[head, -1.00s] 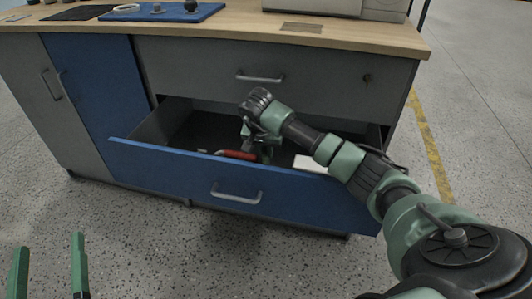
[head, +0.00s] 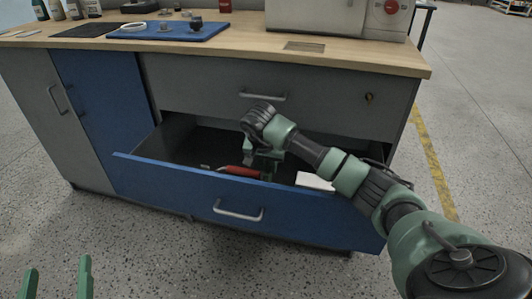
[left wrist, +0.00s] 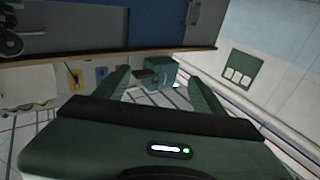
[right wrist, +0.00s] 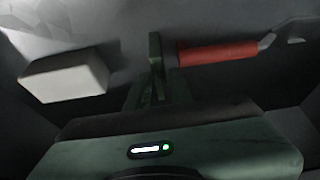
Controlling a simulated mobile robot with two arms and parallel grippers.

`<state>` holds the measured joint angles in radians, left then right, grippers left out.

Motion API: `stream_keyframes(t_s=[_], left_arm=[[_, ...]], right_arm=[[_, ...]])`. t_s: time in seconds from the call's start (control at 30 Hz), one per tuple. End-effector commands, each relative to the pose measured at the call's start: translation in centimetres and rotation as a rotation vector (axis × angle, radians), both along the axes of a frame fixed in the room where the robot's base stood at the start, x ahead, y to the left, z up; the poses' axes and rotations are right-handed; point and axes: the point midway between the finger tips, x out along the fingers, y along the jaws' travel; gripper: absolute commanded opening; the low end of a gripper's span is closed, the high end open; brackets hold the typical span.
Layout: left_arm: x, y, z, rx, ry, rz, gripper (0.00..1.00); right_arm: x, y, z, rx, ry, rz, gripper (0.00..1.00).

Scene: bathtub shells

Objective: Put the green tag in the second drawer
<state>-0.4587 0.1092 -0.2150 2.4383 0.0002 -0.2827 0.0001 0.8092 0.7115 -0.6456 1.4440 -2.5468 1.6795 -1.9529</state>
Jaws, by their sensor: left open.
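The second drawer (head: 185,191) has a blue front and is pulled open under a closed grey drawer (head: 200,84). My right gripper (head: 262,160) reaches down inside it. In the right wrist view my right gripper's fingers are close together at the middle, around a thin dark-green upright piece, seen edge-on, which looks like the green tag (right wrist: 155,52). Its face is hidden, and it cannot be made out in the head view. My left gripper (head: 57,285) is open and empty, away from the cabinet at lower left; its spread fingers show in the left wrist view (left wrist: 155,85).
Inside the drawer lie a red-handled tool (head: 240,171), also in the right wrist view (right wrist: 218,53), and a white block (head: 314,181), also seen there (right wrist: 65,77). The worktop (head: 250,48) carries a blue mat (head: 185,33) and a machine. The floor in front is clear.

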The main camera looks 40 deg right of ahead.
Motion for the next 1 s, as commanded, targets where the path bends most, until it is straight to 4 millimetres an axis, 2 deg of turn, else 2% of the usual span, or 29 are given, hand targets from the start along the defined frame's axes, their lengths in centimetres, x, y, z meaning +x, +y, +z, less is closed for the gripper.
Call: stream_keyframes(t_s=[0.03, 0.3, 0.5, 0.7, 1.0], left_arm=[[0.0, 0.2, -0.8, 0.015, 0.054, 0.003, 0.70], [-1.3, 1.4, -7.1, 0.098, 0.381, 0.025, 0.70], [-3.1, 2.4, -10.5, 0.141, 0.564, 0.036, 0.70], [-4.1, 2.8, -12.0, 0.161, 0.648, 0.042, 0.70], [-4.3, 2.9, -12.2, 0.163, 0.659, 0.043, 0.70]], right_arm=[[-0.1, 0.1, 1.2, -0.002, -0.003, 0.000, 0.23], [-1.4, 1.6, 5.9, -0.001, -0.004, 0.000, 0.23], [-2.1, 2.5, 8.5, 0.000, -0.003, 0.000, 0.23], [-2.5, 2.8, 9.5, 0.000, 0.000, -0.001, 0.23], [-2.5, 2.9, 9.6, 0.000, 0.000, -0.001, 0.23]])
